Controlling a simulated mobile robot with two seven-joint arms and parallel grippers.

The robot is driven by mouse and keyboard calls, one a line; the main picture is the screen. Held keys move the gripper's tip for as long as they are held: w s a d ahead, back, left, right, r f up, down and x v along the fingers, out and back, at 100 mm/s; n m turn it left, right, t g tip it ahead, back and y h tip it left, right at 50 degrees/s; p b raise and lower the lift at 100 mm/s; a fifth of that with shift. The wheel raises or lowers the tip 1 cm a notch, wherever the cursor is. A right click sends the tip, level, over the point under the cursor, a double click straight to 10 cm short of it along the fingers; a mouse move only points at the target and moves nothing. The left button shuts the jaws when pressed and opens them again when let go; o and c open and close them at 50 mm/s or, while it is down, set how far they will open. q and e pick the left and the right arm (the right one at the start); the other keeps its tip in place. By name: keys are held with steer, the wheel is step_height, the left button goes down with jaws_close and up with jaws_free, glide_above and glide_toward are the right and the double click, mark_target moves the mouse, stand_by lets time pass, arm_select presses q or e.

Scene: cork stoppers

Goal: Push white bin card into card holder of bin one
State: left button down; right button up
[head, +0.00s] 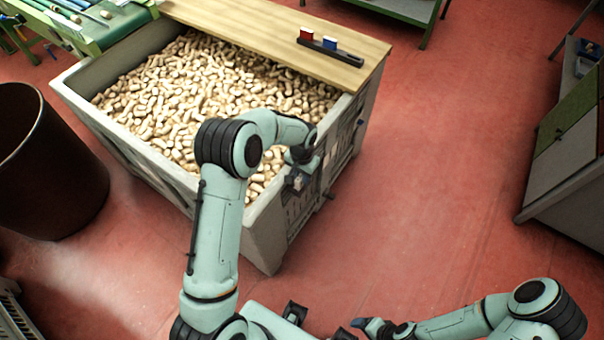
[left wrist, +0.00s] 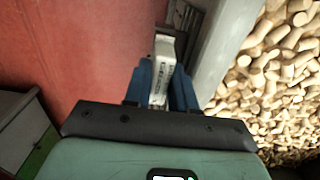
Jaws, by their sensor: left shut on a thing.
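The white bin card (left wrist: 162,70) stands between the two blue fingers of my left gripper (left wrist: 162,88) in the left wrist view. The gripper is shut on it, beside the bin's outer wall. In the head view my left gripper (head: 300,178) is at the side of the large grey bin (head: 262,232), below its rim. A dark holder-like part (left wrist: 187,18) shows on the wall just beyond the card; whether the card touches it I cannot tell. My right gripper (head: 364,325) is low at the bottom edge, its fingers unclear.
The bin is full of corks (head: 215,90). A wooden board (head: 265,28) across its far end carries a black rack (head: 328,49) with a red card (head: 306,34) and a blue card (head: 329,43). A brown barrel (head: 45,165) stands left. Red floor right of the bin is clear.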

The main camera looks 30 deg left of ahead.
arm_select(q)
steer(key=shift+f+b, duration=0.5)
steer(key=shift+f, duration=0.5)
stand_by(0.8)
steer(key=c, duration=0.8)
jaws_free()
steer(key=shift+c, duration=0.2)
step_height(320, 180, up, 13)
steer(key=shift+d+r, duration=0.15)
